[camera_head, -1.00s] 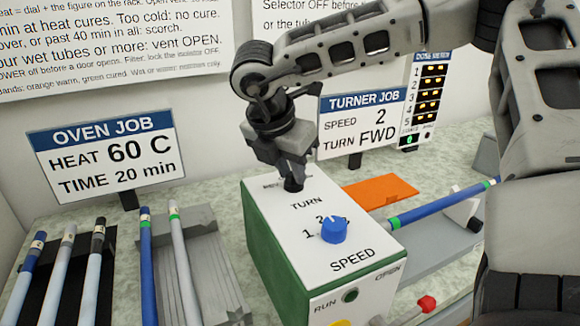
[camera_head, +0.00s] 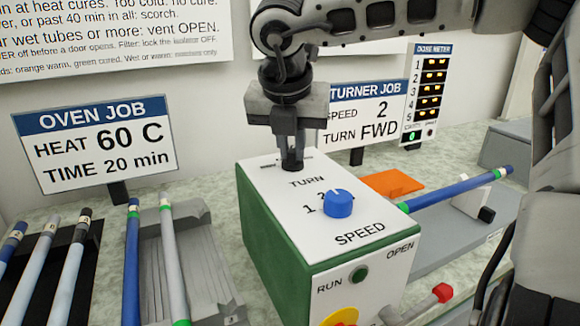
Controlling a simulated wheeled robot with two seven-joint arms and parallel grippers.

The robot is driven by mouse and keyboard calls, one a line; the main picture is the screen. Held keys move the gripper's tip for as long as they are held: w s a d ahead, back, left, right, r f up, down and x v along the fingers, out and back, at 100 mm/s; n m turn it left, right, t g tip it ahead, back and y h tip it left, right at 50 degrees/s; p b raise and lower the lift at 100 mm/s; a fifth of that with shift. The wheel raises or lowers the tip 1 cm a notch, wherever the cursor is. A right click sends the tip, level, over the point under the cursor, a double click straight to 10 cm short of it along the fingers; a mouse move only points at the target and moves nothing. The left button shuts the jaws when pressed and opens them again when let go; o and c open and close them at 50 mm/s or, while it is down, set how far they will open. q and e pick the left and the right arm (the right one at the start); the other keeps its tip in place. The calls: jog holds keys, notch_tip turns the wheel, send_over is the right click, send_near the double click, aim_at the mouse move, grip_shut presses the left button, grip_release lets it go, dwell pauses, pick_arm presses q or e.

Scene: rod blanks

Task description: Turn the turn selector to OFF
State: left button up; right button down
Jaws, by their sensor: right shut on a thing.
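The turner box (camera_head: 262,212) is green with a white top and stands on the counter. TURN is printed on its top. My right gripper (camera_head: 292,163) comes down upright on the far end of that top, just behind the word TURN. Its fingers are shut on the turn selector, which they hide almost wholly. The selector's position marks are also mostly covered, so I cannot read where it points. The blue speed knob (camera_head: 338,204) is nearer, above the word SPEED. My left gripper is not in view.
A green RUN button (camera_head: 358,275), a yellow part (camera_head: 341,317) and a red-tipped lever (camera_head: 442,292) are on the near side. A blue tube (camera_head: 455,190) lies at the right. The turner sign (camera_head: 372,118) reads SPEED 2, TURN FWD.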

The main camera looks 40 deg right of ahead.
jog(key=shift+d+f+n+t+y+b, duration=0.15)
jog(key=shift+n+t+y+b, duration=0.15)
jog(key=shift+n+b, duration=0.55)
jog(key=shift+s+n, duration=0.15)
jog(key=shift+n, duration=0.8)
jog(key=shift+n+t+y+b, duration=0.3)
jog(key=shift+n+y+b, duration=0.2)
jog(key=shift+n, duration=0.2)
jog(key=shift+d+r+n, duration=0.1)
jog(key=shift+r+n, duration=0.1)
jog(key=shift+n, duration=0.3)
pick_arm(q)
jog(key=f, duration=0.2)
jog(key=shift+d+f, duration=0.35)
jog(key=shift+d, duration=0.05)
pick_arm(e)
jog(key=shift+n+y, duration=0.3)
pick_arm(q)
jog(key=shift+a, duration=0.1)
pick_arm(e)
jog(key=c, duration=1.4)
grip_release()
jog(key=shift+c, duration=0.2)
